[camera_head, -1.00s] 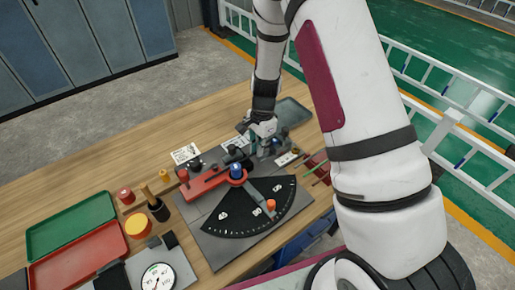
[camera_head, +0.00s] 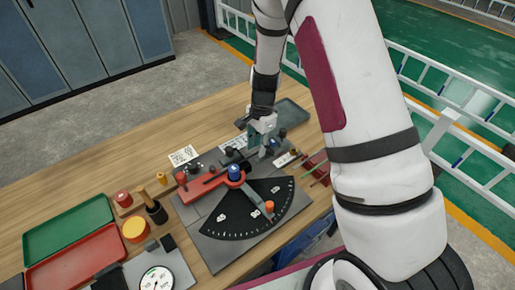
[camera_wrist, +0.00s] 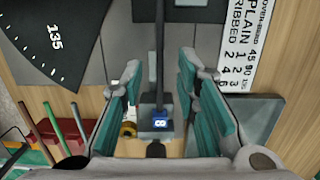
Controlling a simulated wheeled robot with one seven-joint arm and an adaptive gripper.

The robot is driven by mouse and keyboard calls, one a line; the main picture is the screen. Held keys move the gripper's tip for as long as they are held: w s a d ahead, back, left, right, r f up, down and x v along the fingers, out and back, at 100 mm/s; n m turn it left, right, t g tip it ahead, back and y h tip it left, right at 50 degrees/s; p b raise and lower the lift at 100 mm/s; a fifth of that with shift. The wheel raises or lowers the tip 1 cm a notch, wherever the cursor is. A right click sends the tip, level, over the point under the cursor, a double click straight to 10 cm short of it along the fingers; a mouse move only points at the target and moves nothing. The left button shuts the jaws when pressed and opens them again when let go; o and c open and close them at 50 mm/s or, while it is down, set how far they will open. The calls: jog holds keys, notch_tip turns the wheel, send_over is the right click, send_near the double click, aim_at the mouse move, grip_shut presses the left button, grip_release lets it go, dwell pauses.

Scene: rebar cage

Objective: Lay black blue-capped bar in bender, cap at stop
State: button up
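In the wrist view the black bar (camera_wrist: 159,55) runs straight down the middle, over the grey plate of the bender (camera_wrist: 118,30). Its blue cap (camera_wrist: 160,123), marked 8, is at the lower end, close to a dark round part; I cannot tell if they touch. My gripper (camera_wrist: 158,85) has its teal fingers wide apart, one on each side of the bar, with gaps to it. In the head view my gripper (camera_head: 260,138) is over the far right end of the bender (camera_head: 205,228), which has a red arm (camera_head: 200,187) and a black angle scale (camera_head: 240,218).
A green tray (camera_head: 70,228) and a red tray (camera_head: 75,262) lie at left, near a dial gauge (camera_head: 157,280). A grey tray (camera_head: 287,113) is behind my gripper. Coloured rods (camera_wrist: 55,122) in a red holder and a printed card (camera_wrist: 258,40) flank the gripper.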

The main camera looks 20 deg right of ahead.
notch_tip(320, 180, up, 10)
jog(key=shift+w+d, duration=0.15)
jog(key=shift+d, duration=0.3)
jog(key=shift+r, duration=0.15)
jog(key=shift+r+p, duration=0.85)
jog(key=shift+r, duration=2.1)
jog(key=s+r+n+t, duration=0.3)
jog(key=s+r+n, duration=0.4)
jog(key=s+r, duration=0.6)
jog(key=s+r+n+t, duration=0.1)
jog(key=s+r+n, duration=0.2)
jog(key=s, duration=0.3)
jog(key=s+r+n+t+h+b, duration=0.1)
jog(key=s+r+n+t, duration=0.1)
jog(key=s, duration=0.5)
jog(key=shift+s+a+r+n, duration=0.2)
jog(key=shift+r+n, duration=0.3)
jog(key=shift+n, duration=0.7)
